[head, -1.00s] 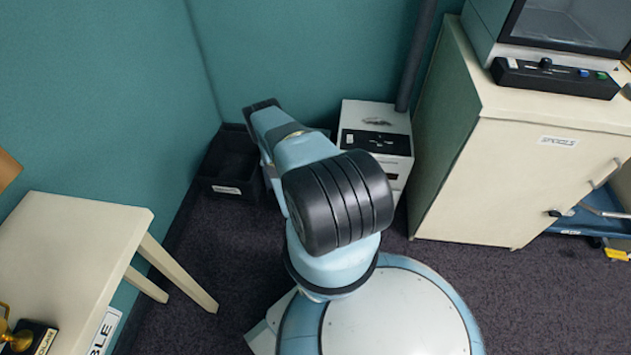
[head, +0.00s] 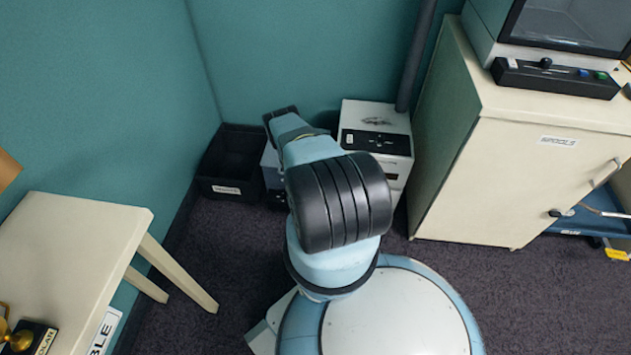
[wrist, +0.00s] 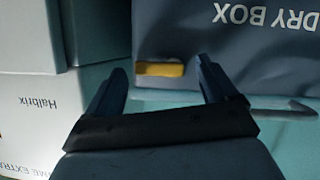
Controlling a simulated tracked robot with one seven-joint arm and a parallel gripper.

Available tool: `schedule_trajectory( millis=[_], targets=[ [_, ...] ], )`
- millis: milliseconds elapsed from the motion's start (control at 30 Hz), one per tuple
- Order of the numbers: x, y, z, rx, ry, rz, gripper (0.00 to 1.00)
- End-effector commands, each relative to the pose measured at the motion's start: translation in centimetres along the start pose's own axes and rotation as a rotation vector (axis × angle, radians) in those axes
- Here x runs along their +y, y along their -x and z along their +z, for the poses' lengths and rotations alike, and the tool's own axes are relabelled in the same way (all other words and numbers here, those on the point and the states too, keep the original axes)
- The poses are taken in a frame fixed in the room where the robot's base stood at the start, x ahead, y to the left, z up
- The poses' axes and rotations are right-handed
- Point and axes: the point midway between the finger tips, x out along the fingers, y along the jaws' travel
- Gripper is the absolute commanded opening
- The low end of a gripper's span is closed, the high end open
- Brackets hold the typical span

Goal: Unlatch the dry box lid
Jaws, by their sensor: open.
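The dry box (wrist: 235,38) is a dark blue-grey box with upside-down "DRY BOX" lettering in the wrist view. A yellow latch (wrist: 160,69) sits on its face near the edge. My gripper (wrist: 161,76) is open, its two dark fingers pointing at the box, one on either side of the latch. I cannot tell whether the fingers touch the box. In the head view a blue-grey box (head: 270,160) shows partly behind my arm; my gripper is hidden there.
A white box marked "Halbrix" (wrist: 35,120) stands close on the left in the wrist view. In the head view, a black bin (head: 228,165) is in the corner, a white machine (head: 388,118) at the wall, a cabinet (head: 520,175) right and a table (head: 70,245) left.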

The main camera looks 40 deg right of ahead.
Motion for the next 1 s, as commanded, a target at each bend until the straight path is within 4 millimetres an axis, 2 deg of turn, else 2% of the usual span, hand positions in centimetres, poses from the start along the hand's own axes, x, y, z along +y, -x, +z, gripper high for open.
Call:
schedule_trajectory(
  millis=[167,700,1000],
  targets=[
    [0.01,0.02,0.01,0.000,0.000,0.000,0.85],
    [-0.04,0.05,0.01,0.000,0.000,0.000,0.34],
    [0.07,-0.02,0.19,0.000,-0.091,-0.037,0.32]
  ],
)
